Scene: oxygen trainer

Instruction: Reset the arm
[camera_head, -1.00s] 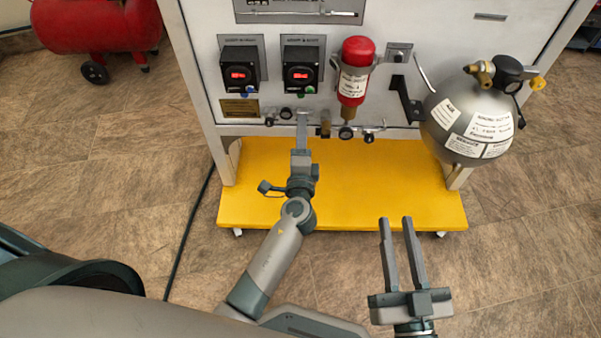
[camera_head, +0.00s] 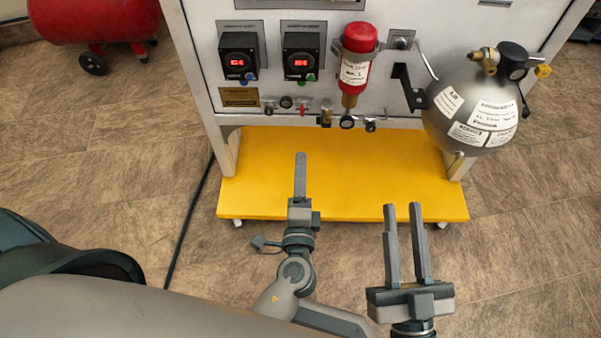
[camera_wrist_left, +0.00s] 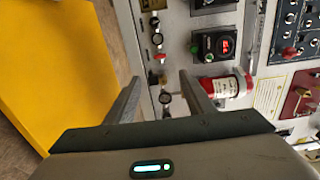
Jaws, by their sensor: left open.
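My left gripper (camera_head: 300,156) points toward the oxygen trainer panel (camera_head: 225,107) over the yellow base shelf (camera_head: 350,165). It is apart from the panel, and its fingers line up edge-on in the head view. In the left wrist view my left gripper (camera_wrist_left: 160,77) has its two fingers spread with nothing held between them. The panel's small valves and gauges show beyond the fingers. My right gripper (camera_head: 402,207) is at the lower right, open and empty, with its fingers pointing toward the shelf's front edge.
A red cylinder (camera_head: 356,68) is mounted on the panel, beside two red-lit displays (camera_head: 238,62). A grey round tank (camera_head: 470,110) is at the panel's right. A red compressor (camera_head: 95,20) stands far left. A black cable (camera_head: 190,220) crosses the floor.

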